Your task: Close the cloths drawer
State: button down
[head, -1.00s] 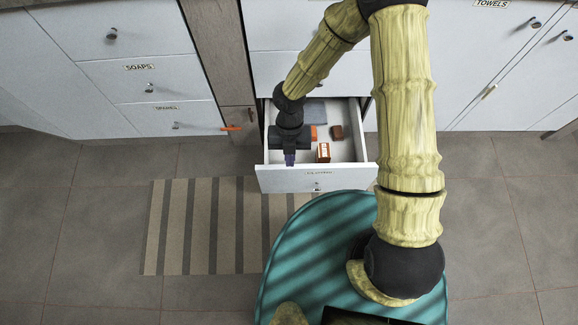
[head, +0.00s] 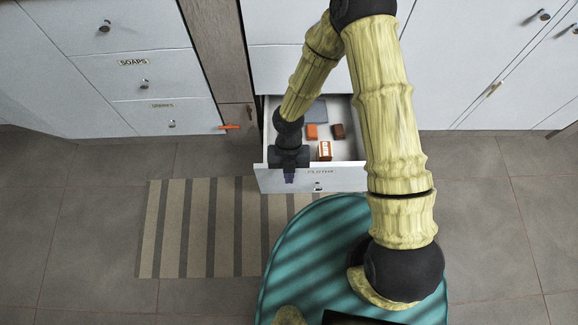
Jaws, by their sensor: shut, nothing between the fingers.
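The cloths drawer (head: 345,181) is a white drawer standing open from the cabinet. Its front carries a label that reads as cloths and a small round knob (head: 318,186). Inside lie a grey-blue folded cloth (head: 316,111), an orange block (head: 312,131), a dark brown block (head: 338,131) and an orange-and-white box (head: 325,150). My gripper (head: 289,177) is shut and empty, pointing down at the left part of the drawer front, left of the knob. Whether it touches the front I cannot tell. My arm hides the drawer's right side and part of its left side.
Shut white drawers labelled soaps (head: 138,76) stand at the left, with an orange handle-like object (head: 229,127) beside them. A striped mat (head: 195,230) lies on the slate floor in front. White cabinet doors (head: 465,70) at the right are shut.

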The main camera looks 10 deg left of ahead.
jog(key=shift+w+a+f+b, duration=0.2)
jog(key=shift+w+f+b, duration=0.3)
jog(key=shift+w, duration=0.3)
jog(key=shift+w+a+f+b, duration=0.15)
jog(key=shift+w+f+b, duration=0.25)
jog(key=shift+w, duration=0.4)
jog(key=shift+w, duration=0.1)
